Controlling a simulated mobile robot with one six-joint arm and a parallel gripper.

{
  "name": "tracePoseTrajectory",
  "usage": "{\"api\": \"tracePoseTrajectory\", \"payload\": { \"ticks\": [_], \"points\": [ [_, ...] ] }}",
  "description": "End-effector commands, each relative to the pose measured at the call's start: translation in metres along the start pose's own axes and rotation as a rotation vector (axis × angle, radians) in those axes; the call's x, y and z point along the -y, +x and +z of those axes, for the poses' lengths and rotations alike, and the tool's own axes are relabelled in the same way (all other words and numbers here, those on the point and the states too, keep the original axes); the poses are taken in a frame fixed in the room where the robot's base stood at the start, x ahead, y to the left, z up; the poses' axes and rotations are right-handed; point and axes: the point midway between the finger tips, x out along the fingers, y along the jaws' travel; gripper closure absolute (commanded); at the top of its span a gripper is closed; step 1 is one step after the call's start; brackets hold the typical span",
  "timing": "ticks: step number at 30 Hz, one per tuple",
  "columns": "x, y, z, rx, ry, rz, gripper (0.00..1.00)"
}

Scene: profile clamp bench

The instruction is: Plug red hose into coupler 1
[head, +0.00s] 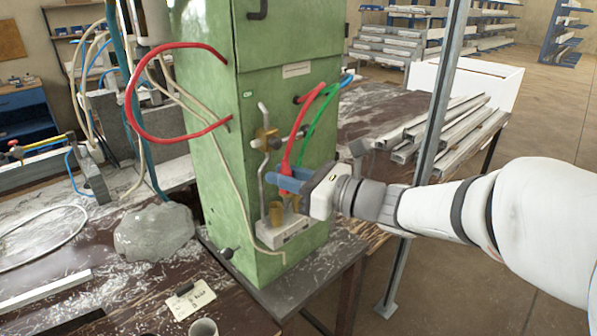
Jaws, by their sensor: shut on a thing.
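The red hose (300,125) comes out of the front of the green cabinet (212,130) and curves down to my gripper. My gripper (284,182) has blue fingers and is shut on the lower end of the red hose, close to the cabinet front. The fingers hide part of that end. Below them, a pale block (284,234) on the cabinet carries brass fittings (276,212). Another brass fitting (266,138) sits higher on a bent metal pipe. I cannot read any number, so I cannot tell which one is coupler 1.
A green hose (318,118) hangs right beside the red one, and a blue hose end (346,80) is above. A red loop (135,108) sticks out at the cabinet's left side. A metal post (438,120) stands close behind my arm. Metal profiles (440,130) lie at right.

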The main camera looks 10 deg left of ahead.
Motion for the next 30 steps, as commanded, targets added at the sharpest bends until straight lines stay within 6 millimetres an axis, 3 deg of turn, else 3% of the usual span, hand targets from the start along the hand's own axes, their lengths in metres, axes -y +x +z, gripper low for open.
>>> {"api": "tracePoseTrajectory", "payload": {
  "ticks": [15, 30],
  "points": [
    [0.008, 0.027, -0.001, 0.0, 0.0, 0.002, 1.0],
    [0.009, 0.031, 0.0, 0.0, 0.0, 0.001, 1.0]
  ]
}}
